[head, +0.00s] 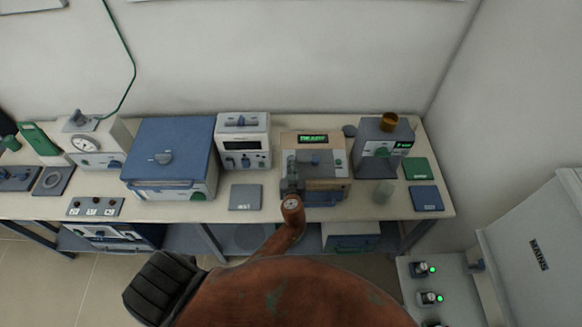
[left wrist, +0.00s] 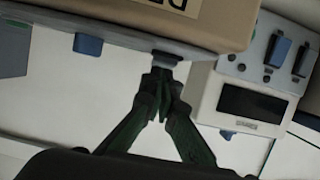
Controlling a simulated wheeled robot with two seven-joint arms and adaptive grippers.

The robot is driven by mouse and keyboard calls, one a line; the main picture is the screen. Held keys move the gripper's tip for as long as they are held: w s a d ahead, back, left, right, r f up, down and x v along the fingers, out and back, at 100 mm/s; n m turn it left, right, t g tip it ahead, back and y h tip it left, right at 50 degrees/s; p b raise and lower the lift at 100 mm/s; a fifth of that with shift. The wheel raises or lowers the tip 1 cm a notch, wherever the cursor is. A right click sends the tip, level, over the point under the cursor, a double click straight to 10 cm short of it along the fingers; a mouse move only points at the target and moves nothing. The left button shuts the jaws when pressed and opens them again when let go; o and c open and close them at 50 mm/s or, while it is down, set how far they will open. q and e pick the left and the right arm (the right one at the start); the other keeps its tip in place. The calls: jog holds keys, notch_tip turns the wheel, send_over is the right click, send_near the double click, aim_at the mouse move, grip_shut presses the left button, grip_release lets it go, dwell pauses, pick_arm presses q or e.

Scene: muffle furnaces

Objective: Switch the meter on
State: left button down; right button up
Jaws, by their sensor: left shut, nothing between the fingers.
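Several instruments stand on the bench; I cannot tell from lettering which is the meter. A tan-and-grey box (head: 326,184) with a lit green display stands in front of my left gripper (head: 290,187). A white box (head: 255,122) with a dark display is to its left, and a grey unit (head: 372,165) with a lit green display is to its right. In the left wrist view my left gripper (left wrist: 162,80) is shut and empty, its tips close to a small grey knob (left wrist: 168,58) on the tan box (left wrist: 215,22). Contact is unclear. The white box (left wrist: 235,90) is beside it. My right gripper is out of view.
A blue furnace (head: 170,140) and a gauge unit (head: 105,135) stand to the left. A grey pad (head: 245,197) lies on the bench (head: 215,211). A MAINS cabinet (head: 545,245) is at the far right.

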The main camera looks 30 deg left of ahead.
pick_arm(q)
jog(key=shift+r+p, duration=0.35)
jog(key=shift+r, duration=0.4)
jog(key=v, duration=0.7)
jog(key=shift+s+d, duration=0.15)
jog(key=shift+s, duration=0.1)
